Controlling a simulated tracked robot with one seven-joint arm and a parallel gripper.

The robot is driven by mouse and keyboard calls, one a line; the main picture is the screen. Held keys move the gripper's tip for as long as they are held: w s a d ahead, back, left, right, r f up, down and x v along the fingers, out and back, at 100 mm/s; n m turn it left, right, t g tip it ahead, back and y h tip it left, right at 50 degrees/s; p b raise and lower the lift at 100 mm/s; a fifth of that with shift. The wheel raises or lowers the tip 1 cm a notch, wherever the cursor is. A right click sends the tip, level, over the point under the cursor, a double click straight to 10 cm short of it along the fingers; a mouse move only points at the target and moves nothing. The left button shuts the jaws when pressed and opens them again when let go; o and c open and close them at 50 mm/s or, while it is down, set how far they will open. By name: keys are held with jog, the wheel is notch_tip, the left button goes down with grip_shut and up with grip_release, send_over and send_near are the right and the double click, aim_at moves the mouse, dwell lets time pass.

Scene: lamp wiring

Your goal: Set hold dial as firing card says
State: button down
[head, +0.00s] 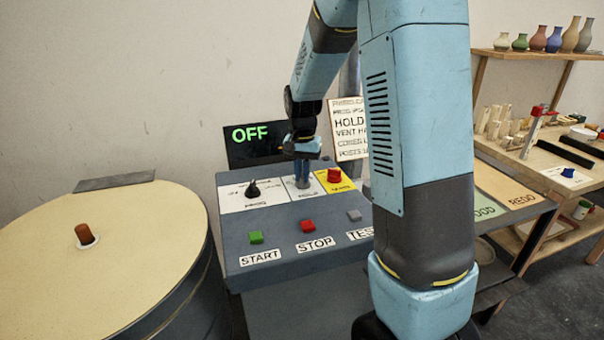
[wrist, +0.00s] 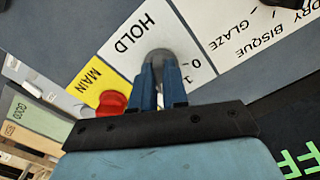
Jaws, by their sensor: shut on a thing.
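My gripper (head: 302,178) points down at the control panel and is shut on the hold dial (wrist: 158,54), a grey round knob on the white HOLD plate (wrist: 128,38). The blue fingers cover much of the dial, so its pointer cannot be read. The marks 0 and 1 show beside it in the wrist view; other marks are hidden. The firing card (head: 347,112) stands behind the panel. Its HOLD line and a line starting VENT show, but the right side is hidden behind my arm, so no hold value is readable.
A black selector knob (head: 252,189) with DRY, BISQUE and GLAZE marks sits left of the dial, and the red MAIN knob (head: 334,175) sits right. START (head: 256,237), STOP (head: 307,226) and TEST buttons are in front. The display (head: 251,144) reads OFF. A round kiln lid (head: 130,245) is at left.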

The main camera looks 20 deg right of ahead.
aim_at(302, 176)
jog(key=shift+w+a+m, duration=0.1)
jog(key=shift+a+m, duration=0.05)
jog(key=shift+m, duration=2.15)
jog(key=c, duration=1.1)
grip_release()
jog(key=shift+c, duration=0.2)
jog(key=shift+r, duration=0.1)
notch_tip(302, 176, up, 14)
jog(key=shift+f, duration=0.25)
jog(key=shift+r, duration=0.1)
